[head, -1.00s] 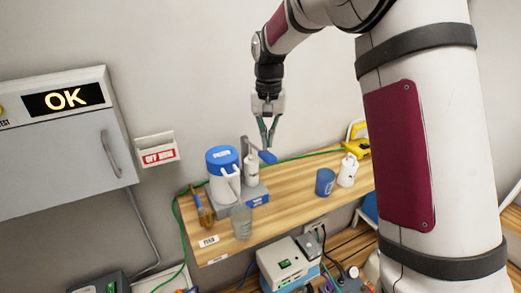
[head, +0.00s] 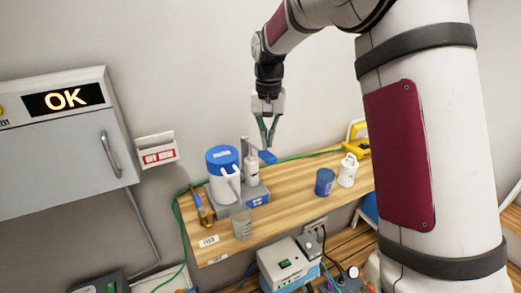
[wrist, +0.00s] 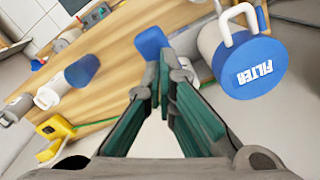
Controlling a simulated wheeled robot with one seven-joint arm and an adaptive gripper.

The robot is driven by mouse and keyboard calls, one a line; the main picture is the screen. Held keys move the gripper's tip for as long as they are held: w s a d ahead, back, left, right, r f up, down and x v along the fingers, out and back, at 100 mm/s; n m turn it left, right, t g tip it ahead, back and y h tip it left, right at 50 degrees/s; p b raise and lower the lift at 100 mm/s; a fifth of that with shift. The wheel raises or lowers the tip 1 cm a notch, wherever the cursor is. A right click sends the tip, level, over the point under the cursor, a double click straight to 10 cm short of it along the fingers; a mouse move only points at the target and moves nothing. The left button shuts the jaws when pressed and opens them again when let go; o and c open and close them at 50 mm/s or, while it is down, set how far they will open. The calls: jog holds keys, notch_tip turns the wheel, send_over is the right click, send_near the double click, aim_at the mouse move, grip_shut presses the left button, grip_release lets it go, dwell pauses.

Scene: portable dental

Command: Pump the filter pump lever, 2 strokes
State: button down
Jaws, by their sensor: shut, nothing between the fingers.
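The filter pump stands on the wooden shelf, with a blue-lidded white canister (head: 222,162) and a slim white pump cylinder (head: 251,168) beside it. The pump lever ends in a blue handle (head: 268,157), which sticks out to the right of the cylinder. My gripper (head: 268,146) points down just above the handle, with its fingers together and empty. In the wrist view the blue handle (wrist: 150,42) lies just beyond and left of my fingertips (wrist: 163,68). The lid marked FILTER (wrist: 254,70) is at the upper right. I cannot tell whether the fingertips touch the handle.
A clear beaker (head: 241,222) stands in front of the pump on the shelf (head: 290,208). A blue cup (head: 325,182) and a white jug (head: 347,170) stand to the right. A brown-and-blue tool (head: 202,208) is at the left. Shelf space between pump and cup is clear.

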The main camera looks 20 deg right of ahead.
aim_at(267, 154)
jog(key=shift+f+b, duration=0.45)
jog(key=shift+f, duration=3.5)
jog(key=shift+r, duration=0.1)
jog(key=shift+r+p, duration=0.35)
jog(key=shift+r, duration=3.55)
jog(key=shift+f, duration=0.15)
jog(key=shift+f+b, duration=0.5)
jog(key=shift+f, duration=3.4)
jog(key=shift+r, duration=0.1)
jog(key=shift+r+p, duration=0.45)
jog(key=shift+r, duration=3.5)
